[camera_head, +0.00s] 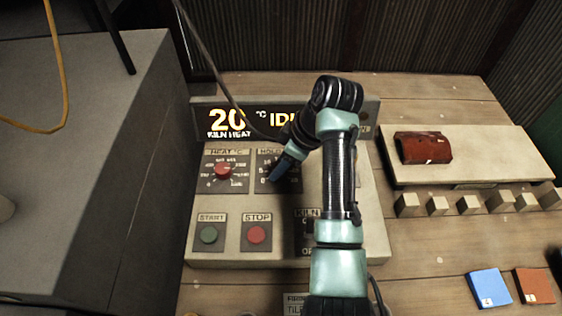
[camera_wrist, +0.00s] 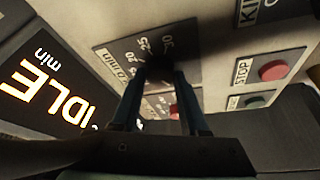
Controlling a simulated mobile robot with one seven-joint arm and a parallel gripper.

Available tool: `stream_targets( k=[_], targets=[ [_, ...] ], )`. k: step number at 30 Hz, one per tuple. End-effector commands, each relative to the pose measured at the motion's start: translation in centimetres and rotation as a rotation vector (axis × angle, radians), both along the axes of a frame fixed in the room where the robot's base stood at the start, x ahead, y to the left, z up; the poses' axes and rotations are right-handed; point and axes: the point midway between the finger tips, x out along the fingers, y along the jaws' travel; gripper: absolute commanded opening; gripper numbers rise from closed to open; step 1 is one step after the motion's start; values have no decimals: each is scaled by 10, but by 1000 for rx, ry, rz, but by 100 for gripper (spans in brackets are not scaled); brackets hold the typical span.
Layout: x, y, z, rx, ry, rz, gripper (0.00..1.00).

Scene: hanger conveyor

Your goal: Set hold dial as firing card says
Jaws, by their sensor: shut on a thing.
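The hold dial's plate (camera_head: 268,158) is on the kiln control panel (camera_head: 287,250), right of the red heat dial (camera_head: 222,171). My gripper (camera_head: 277,178) is at this plate, with its fingers pointing down onto it. In the wrist view my gripper (camera_wrist: 160,72) is shut on the dark hold dial (camera_wrist: 158,66). The dial's pointer and setting cannot be read, and my arm hides part of the plate. The display (camera_head: 240,121) reads 20 °C and idle. A card (camera_head: 296,299) at the bottom edge is mostly cut off and its text is unreadable.
Green start (camera_head: 208,235) and red stop (camera_head: 256,235) buttons sit below the dials. The kiln switch (camera_head: 307,229) is partly behind my arm. At right are a pale slab (camera_head: 480,152) with a red-brown tile (camera_head: 424,148), small blocks, and blue (camera_head: 489,288) and brown (camera_head: 534,286) tiles.

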Motion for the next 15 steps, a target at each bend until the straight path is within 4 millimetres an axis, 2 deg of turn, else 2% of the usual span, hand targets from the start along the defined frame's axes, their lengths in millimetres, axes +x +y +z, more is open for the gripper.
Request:
stream_targets(
  k=[8,15],
  targets=[
    [-1,1,3,1,1,-45,0],
    [-2,1,5,1,2,-192,0]
  ],
)
